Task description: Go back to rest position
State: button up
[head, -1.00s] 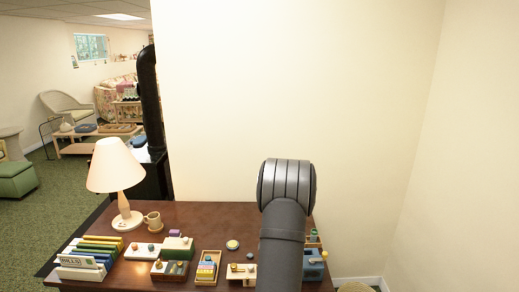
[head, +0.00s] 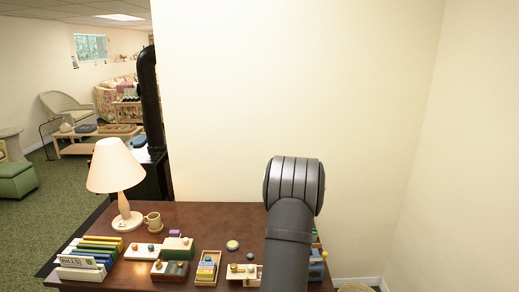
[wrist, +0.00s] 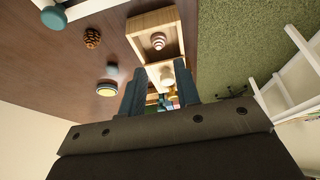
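My gripper (wrist: 160,95) shows in the wrist view as two dark teal fingers standing apart, with a clear gap between them. I see nothing held; the table items seen through the gap look farther off. In the head view only my grey arm shows, rising over the right part of the brown table (head: 205,220). The arm hides my gripper and part of the table's right end there.
The table bears a lamp (head: 117,180), a mug (head: 153,221), a row of books (head: 85,262) and several small wooden toys. The wrist view shows a wooden tray (wrist: 138,25), a pinecone (wrist: 92,38) and a yellow-topped round item (wrist: 106,89). A wall stands behind.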

jog(key=v, duration=0.6)
jog(key=x, duration=1.2)
jog(key=shift+a+f, duration=0.1)
jog(key=shift+f, duration=0.2)
jog(key=shift+w+r, duration=0.1)
jog(key=shift+r, duration=0.2)
notch_tip(320, 180, up, 4)
jog(key=shift+f, duration=0.2)
jog(key=s+d+r, duration=0.6)
jog(key=d+r, duration=0.1)
jog(key=d, duration=0.3)
jog(key=w+a+f+m+t+h, duration=0.2)
jog(key=w+a+m+t+h, duration=0.2)
jog(key=m, duration=1.4)
jog(key=shift+w+a+h, duration=0.3)
jog(key=shift+w+a, duration=1.2)
jog(key=shift+w, duration=0.65)
jog(key=shift+m, duration=0.3)
